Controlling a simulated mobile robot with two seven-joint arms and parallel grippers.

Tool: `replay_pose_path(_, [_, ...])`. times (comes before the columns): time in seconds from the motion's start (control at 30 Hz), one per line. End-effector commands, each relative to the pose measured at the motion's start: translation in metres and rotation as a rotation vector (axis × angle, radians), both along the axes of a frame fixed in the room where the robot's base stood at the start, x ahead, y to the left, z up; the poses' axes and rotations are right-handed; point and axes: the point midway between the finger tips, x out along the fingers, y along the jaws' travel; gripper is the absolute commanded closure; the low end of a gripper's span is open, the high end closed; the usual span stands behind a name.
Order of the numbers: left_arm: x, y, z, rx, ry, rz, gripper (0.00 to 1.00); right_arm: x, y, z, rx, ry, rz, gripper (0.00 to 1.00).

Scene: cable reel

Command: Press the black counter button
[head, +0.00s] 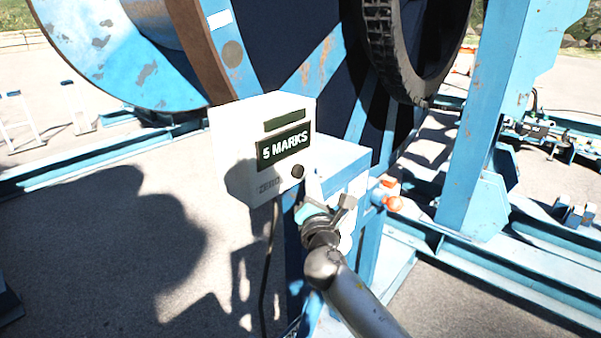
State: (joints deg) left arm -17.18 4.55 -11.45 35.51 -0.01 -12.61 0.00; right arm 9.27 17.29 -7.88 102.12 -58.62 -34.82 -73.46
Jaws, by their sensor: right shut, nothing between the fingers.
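The black counter button (297,171) is a small round knob on the front of the white counter box (239,150), below and right of a dark display (284,146) reading "5 MARKS". The word "ZERO" is printed to the left of the button. My right gripper (311,187) reaches up from the bottom of the view and is shut and empty. Its tip is just below and right of the button in the picture; I cannot tell whether it touches the box. My left gripper is not in view.
The box sits before a large blue reel (110,50) with a black tyre (385,50) at its right. A blue upright post (485,120) and an orange-red knob (392,204) are to the right. A dark cable (268,270) hangs below the box. Open paving (100,250) lies left.

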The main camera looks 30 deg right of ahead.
Motion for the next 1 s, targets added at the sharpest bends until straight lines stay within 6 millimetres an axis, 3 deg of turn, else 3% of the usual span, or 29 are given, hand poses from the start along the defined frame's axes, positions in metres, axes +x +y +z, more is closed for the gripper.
replay_pose_path(1.0, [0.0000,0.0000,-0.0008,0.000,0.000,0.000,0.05,0.0087,0.0038,0.0000,0.000,0.000,0.000,1.00])
